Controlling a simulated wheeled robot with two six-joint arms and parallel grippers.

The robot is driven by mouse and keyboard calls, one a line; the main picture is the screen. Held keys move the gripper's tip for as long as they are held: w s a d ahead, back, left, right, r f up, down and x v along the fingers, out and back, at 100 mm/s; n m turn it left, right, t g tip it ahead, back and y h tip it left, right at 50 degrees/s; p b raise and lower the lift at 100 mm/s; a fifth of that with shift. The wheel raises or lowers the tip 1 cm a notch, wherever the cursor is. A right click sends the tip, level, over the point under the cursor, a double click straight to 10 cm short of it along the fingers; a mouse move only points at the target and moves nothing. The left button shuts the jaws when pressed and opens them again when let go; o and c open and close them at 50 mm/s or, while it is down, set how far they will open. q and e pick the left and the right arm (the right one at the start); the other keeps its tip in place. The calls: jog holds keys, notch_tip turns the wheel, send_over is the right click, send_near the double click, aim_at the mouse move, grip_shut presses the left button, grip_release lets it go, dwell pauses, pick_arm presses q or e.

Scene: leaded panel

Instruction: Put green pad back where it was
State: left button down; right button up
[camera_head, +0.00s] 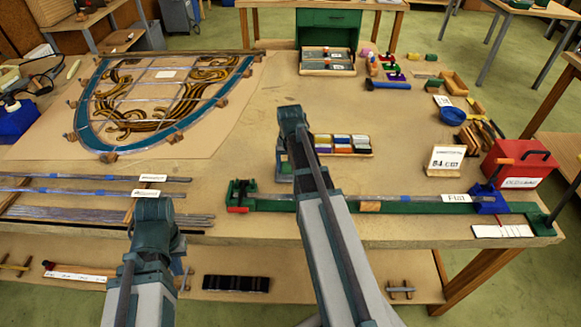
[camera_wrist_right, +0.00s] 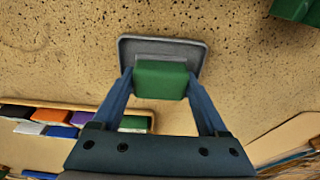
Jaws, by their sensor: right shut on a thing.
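The green pad (camera_wrist_right: 160,80) is between the fingers of my right gripper (camera_wrist_right: 160,85), which is shut on it, in the right wrist view. A grey rounded plate (camera_wrist_right: 195,50) shows behind the pad; I cannot tell whether they touch. In the head view my right gripper (camera_head: 285,165) is low over the table, just left of the tray of coloured pads (camera_head: 343,152), and its arm mostly hides the pad. The tray (camera_wrist_right: 75,106) is at the left in the wrist view. My left gripper (camera_head: 182,272) is by the front table edge, its jaws unclear.
A green bar jig (camera_head: 420,207) runs along the front edge. The leaded panel (camera_head: 165,100) lies at the left, with metal strips (camera_head: 90,215) in front. A white sign (camera_head: 445,160) and red box (camera_head: 515,165) stand right. The table between panel and tray is clear.

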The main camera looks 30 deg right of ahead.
aim_at(290, 168)
jog(key=o, duration=1)
jog(key=shift+o, duration=0.2)
notch_tip(290, 168, up, 12)
jog(key=s+p, duration=0.1)
jog(key=p, duration=1.1)
jog(key=shift+s+a, duration=0.15)
jog(key=shift+a, duration=0.25)
